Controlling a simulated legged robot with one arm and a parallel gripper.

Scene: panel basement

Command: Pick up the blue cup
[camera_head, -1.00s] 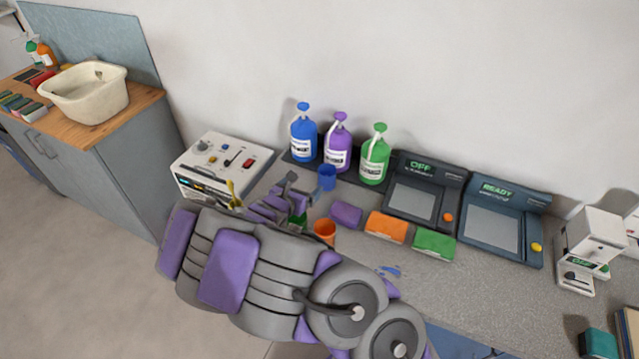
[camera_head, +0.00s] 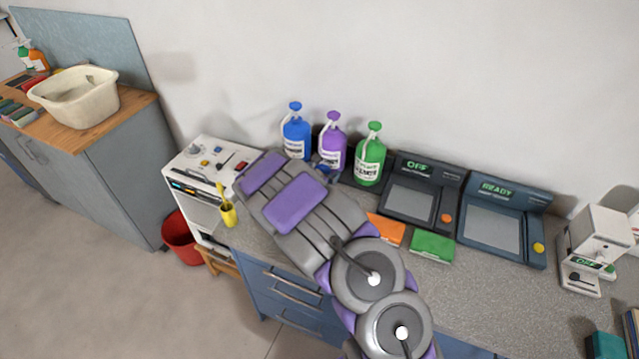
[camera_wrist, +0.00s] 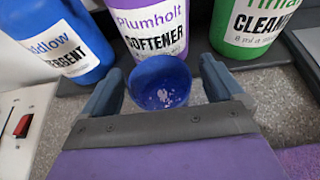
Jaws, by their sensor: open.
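The blue cup (camera_wrist: 160,88) stands upright on the grey speckled counter, in front of the purple softener bottle in the wrist view. My gripper (camera_wrist: 160,85) is open, with one finger on each side of the cup. The cup's lower part is hidden behind the gripper's front edge, and I cannot tell whether the fingers touch it. In the head view my arm covers most of the cup; a small blue patch (camera_head: 325,171) shows by the arm's far end.
Blue (camera_head: 296,135), purple (camera_head: 332,146) and green (camera_head: 369,158) bottles stand close behind the cup. Orange (camera_head: 387,229) and green (camera_head: 432,246) sponges lie to the right.

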